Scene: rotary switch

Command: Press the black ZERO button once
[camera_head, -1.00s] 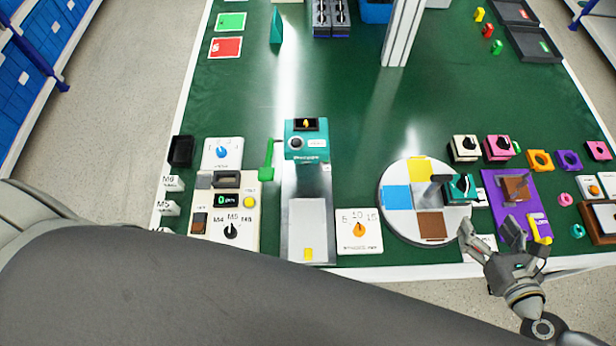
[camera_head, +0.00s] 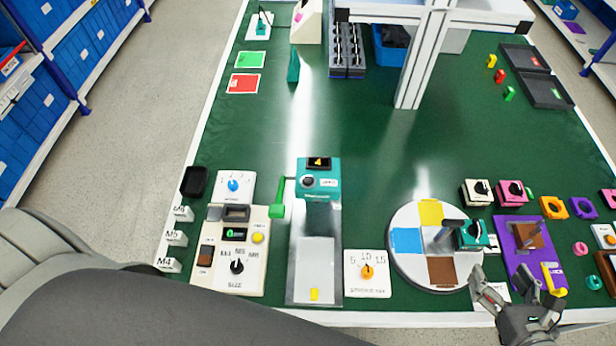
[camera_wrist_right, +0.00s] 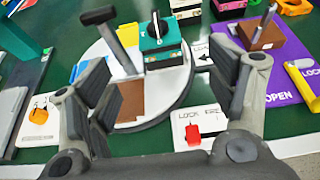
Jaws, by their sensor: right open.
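No lettering reading ZERO is legible. A teal device (camera_head: 319,168) stands left of the table's middle, with a small lit display on top. Its front carries a small round dark control (camera_head: 308,181) beside a white label too small to read. Whether this is the ZERO button I cannot tell. My right gripper (camera_head: 516,288) is open and empty at the front right, well to the right of the teal device. In the right wrist view its spread fingers (camera_wrist_right: 165,95) frame the round turntable. My left arm crosses the lower left; its gripper is out of view.
A cream SIZE panel (camera_head: 218,276) with a knob and yellow button stands at the left. A white dial plate (camera_head: 367,289) and the turntable (camera_head: 402,268) lie along the front. A purple board (camera_head: 519,262) is beside my right gripper. The green table's middle is clear.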

